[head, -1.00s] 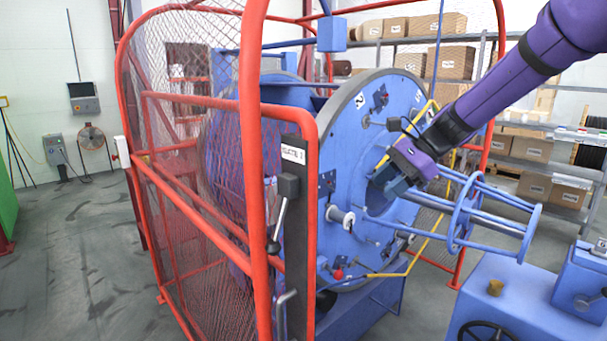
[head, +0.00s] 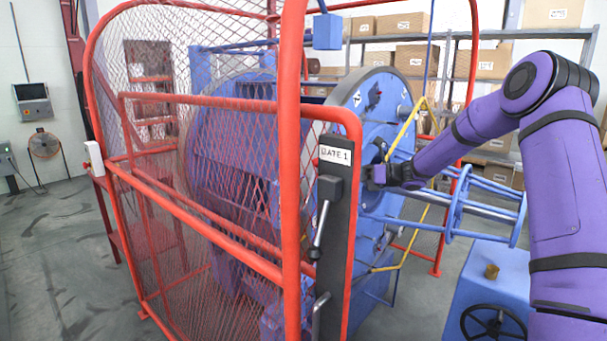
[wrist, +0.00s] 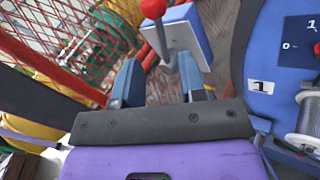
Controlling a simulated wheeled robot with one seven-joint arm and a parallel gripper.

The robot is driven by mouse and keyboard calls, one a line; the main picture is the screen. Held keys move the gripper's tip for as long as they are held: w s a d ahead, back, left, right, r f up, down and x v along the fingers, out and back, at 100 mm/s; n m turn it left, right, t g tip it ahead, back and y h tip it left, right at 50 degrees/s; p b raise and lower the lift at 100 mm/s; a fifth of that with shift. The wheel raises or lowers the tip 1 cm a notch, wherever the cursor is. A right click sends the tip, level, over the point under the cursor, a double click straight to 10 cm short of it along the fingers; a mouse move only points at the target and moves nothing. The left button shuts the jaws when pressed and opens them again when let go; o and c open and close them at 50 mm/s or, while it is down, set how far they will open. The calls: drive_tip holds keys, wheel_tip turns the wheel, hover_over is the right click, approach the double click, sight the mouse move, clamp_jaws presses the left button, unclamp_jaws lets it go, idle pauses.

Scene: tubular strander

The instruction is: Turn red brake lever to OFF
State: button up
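The red-knobbed lever (wrist: 153,8) shows at the top of the wrist view, its thin grey stem running down in front of a blue-edged pale box (wrist: 190,42). My gripper (wrist: 160,78) has its two blue-grey fingers apart with nothing clamped between them. The lever's stem lies between the fingertips in the picture; its depth from them is hard to tell. In the head view my gripper (head: 373,176) is beside the face of the blue disc (head: 350,110), just beyond the gate post. I cannot make out the red knob or any OFF mark in the head view.
A red mesh guard (head: 200,250) and a dark post labelled GATE 1 (head: 332,240) stand in front of the machine. A blue cage-like reel (head: 465,205) is right of my gripper.

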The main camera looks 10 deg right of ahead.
drive_tip(key=x, duration=1)
drive_tip(key=shift+a, duration=0.15)
clamp_jaws()
drive_tip(key=shift+r, duration=0.1)
